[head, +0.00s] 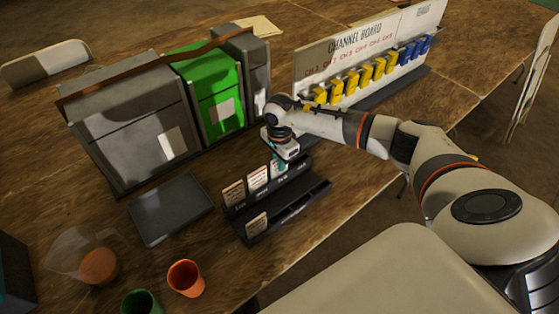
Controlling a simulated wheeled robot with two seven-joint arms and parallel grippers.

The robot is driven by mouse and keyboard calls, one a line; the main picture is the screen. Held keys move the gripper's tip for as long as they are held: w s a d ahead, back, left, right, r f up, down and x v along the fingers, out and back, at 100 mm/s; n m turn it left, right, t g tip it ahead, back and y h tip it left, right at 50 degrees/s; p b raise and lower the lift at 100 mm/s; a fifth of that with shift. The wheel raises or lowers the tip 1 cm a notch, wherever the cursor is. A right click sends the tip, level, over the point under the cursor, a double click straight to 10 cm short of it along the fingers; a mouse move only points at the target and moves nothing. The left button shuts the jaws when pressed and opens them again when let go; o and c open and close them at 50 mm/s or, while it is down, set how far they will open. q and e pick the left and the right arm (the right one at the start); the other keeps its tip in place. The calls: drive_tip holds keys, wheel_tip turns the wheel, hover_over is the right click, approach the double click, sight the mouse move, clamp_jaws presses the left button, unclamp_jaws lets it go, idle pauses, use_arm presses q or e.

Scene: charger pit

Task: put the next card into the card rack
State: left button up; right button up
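The dark card rack (293,205) stands on the wooden table in the middle of the head view, with two stepped rows. White cards stand in its back row: one at the left end (233,193), one beside it (257,177), and a partly covered one (276,169) by my gripper. Another card (257,224) stands at the left end of the front row. My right gripper (279,163) points down over the back row, at that third card. Its fingers are small and partly hidden, so I cannot tell whether they grip the card. My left gripper is not in view.
Grey and green bins (211,88) stand behind the rack to the left. A channel board (356,50) with yellow and blue pieces stands behind my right arm. A dark tray (171,209), an orange cup (186,278), a green cup (141,303) and a clear container (83,257) are left of the rack.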

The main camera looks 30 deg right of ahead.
drive_tip(key=o, duration=0.3)
drive_tip(key=shift+r, duration=0.1)
wheel_tip(320, 180, up, 12)
drive_tip(key=b, duration=0.2)
idle(0.7)
